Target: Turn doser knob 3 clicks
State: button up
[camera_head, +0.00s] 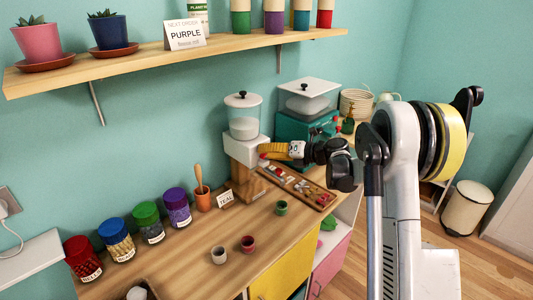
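The doser is a white box (240,150) on a wooden stand, with a clear lidded jar (243,118) of pale powder on top. It stands on the wooden counter against the teal wall. My gripper (264,150) reaches in from the right, its yellow-orange fingers level with the doser's front right side. The fingertips are at or very near the doser; I cannot tell whether they touch it. The knob cannot be made out, and a small reddish spot shows just below the fingertips. Whether the fingers are open or closed on something is too small to tell.
A wooden tray (320,200) of small items lies below my gripper. A teal machine (293,129) stands behind it. Several lidded jars, a mortar (203,202) and small cups stand left and front. A shelf (150,60) hangs above. The counter's front middle is mostly clear.

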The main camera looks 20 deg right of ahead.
grip_shut()
jog(key=m+y+b, duration=0.1)
jog(key=m+y, duration=0.1)
jog(key=m, duration=0.1)
jog(key=shift+d+f+m+b, duration=0.1)
jog(key=shift+f+m+b, duration=0.1)
jog(key=shift+m+b, duration=0.15)
jog(key=m+y+b, duration=0.1)
jog(key=m, duration=0.2)
jog(key=shift+m+t, duration=0.25)
jog(key=shift+t, duration=0.15)
jog(key=shift+y+b, duration=0.3)
grip_release()
dwell(0.4)
